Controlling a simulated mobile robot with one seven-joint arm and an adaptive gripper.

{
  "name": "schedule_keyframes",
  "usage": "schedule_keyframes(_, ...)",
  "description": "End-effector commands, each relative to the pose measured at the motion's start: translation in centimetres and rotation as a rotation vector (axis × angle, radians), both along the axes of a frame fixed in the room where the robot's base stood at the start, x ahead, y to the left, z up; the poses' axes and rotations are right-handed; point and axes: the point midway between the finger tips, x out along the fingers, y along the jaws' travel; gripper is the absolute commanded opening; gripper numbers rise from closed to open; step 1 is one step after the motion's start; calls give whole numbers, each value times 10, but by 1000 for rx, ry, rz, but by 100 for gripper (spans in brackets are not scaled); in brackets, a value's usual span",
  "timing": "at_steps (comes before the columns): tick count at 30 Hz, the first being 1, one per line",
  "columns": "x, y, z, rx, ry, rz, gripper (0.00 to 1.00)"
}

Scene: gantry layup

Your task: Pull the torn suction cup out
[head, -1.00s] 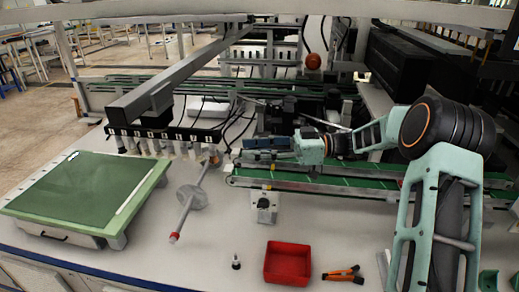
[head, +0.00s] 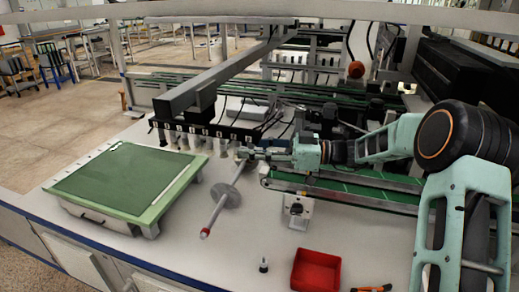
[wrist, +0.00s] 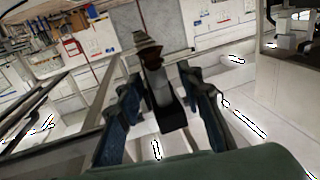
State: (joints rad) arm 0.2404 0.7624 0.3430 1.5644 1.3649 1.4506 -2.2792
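A bar with a row of suction cups (head: 193,142) hangs below the grey gantry beam, left of centre in the head view. My gripper (head: 243,153) reaches in from the right at the right end of this row. In the wrist view a brownish, ribbed cup (wrist: 148,46) on a pale cylindrical stem stands between and beyond the fingers of my gripper (wrist: 160,82). The fingers are apart, with gaps visible on both sides of the stem. I cannot make out a tear. The contact area is too small to judge in the head view.
A small black-and-white cup-like part (head: 263,265) stands on the white table, left of a red bin (head: 316,270). Orange-handled pliers (head: 372,289) lie at the bottom edge. A rod with a disc (head: 225,195) lies near a green-topped platform (head: 130,180). A green conveyor (head: 350,194) runs behind.

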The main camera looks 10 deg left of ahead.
Motion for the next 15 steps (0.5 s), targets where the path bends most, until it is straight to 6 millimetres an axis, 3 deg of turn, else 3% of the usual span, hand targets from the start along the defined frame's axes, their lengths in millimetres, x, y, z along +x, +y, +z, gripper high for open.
schedule_keyframes(6, 0, 0, 0, 0, 0, 0, 34)
schedule_keyframes(15, 0, 0, 0, 0, 0, 0, 1)
